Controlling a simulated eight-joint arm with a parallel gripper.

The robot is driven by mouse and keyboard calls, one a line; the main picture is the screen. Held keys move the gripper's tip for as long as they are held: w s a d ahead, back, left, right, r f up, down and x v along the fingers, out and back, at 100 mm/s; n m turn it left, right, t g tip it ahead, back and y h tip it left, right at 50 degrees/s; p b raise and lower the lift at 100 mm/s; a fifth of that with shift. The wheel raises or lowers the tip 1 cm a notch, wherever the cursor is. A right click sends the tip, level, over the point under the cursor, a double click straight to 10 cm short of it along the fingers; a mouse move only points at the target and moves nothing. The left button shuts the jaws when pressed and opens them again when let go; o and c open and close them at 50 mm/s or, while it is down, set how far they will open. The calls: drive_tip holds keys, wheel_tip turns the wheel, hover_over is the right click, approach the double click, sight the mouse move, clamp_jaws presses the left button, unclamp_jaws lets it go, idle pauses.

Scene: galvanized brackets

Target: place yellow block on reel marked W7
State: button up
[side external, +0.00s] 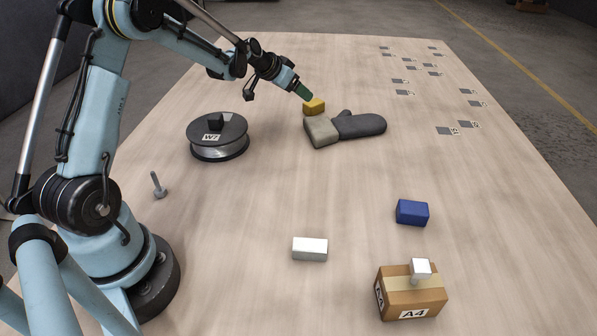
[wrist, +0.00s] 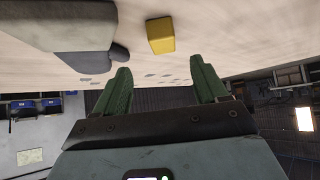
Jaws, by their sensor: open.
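The yellow block (side external: 314,106) lies on the table just behind the cuff of a grey glove; it also shows in the wrist view (wrist: 161,35), ahead of the fingertips. My gripper (side external: 304,93) is close to the block in the side view, above and to its left. Its green fingers (wrist: 162,80) are apart with nothing between them in the wrist view. The reel marked W7 (side external: 219,149) lies flat on the table to the left, with a dark top and a pale rim. A small dark block (side external: 219,120) sits on its top.
The grey glove (side external: 360,125) lies right beside the yellow block. A bolt (side external: 158,185) stands near my base. A white block (side external: 310,249), a blue block (side external: 412,212) and a box marked A4 (side external: 411,292) are nearer the camera. Several small flat brackets (side external: 404,93) lie at the far right.

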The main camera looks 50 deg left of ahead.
sight(313, 102)
drive_tip(key=shift+x, duration=1.9)
drive_tip(key=shift+a+x, duration=0.15)
drive_tip(key=shift+x, duration=1.15)
drive_tip(key=shift+a+x, duration=0.1)
drive_tip(key=shift+x, duration=1.25)
drive_tip(key=shift+r, duration=0.1)
drive_tip(key=c, duration=1.2)
